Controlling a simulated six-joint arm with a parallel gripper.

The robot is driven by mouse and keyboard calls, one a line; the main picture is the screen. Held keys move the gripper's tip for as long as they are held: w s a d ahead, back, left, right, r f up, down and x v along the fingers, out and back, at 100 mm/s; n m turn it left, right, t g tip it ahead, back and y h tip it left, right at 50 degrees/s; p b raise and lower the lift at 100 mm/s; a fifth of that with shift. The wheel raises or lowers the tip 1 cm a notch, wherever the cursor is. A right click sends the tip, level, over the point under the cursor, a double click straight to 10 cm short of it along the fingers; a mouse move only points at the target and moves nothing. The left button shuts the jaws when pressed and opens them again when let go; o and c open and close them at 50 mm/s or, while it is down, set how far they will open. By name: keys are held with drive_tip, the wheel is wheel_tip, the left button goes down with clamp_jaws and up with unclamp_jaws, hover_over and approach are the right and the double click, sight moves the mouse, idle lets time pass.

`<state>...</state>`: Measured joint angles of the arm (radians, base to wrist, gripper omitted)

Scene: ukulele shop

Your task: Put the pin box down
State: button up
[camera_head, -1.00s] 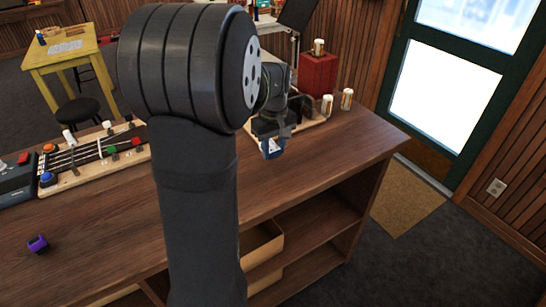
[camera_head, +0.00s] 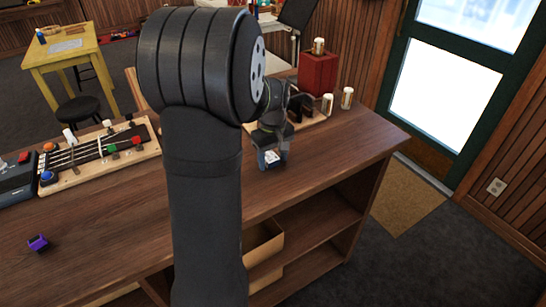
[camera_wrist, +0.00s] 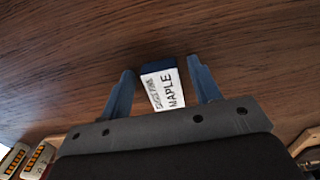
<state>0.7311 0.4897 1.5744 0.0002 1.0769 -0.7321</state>
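The pin box (camera_wrist: 163,91) is small, with a dark blue end and a white label reading MAPLE. In the wrist view it lies between the two blue fingers of my gripper (camera_wrist: 160,65), with a narrow strip of wood showing on each side. My gripper is open around it. In the head view the box (camera_head: 271,158) is low at the wooden counter (camera_head: 310,165), under my gripper (camera_head: 272,150). It appears to rest on the counter, but its underside is hidden.
A wooden tray (camera_head: 318,123) is close behind my gripper. A guitar-neck-like board (camera_head: 100,155) and a purple item (camera_head: 38,243) are at left. The counter's right end is clear.

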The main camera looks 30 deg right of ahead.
sight(273, 160)
wheel_tip(273, 160, up, 12)
drive_tip(key=shift+r, duration=0.2)
idle(0.4)
drive_tip(key=shift+f, duration=0.15)
wheel_tip(273, 160, down, 12)
drive_tip(key=shift+r, duration=2.05)
drive_tip(key=shift+f, duration=0.1)
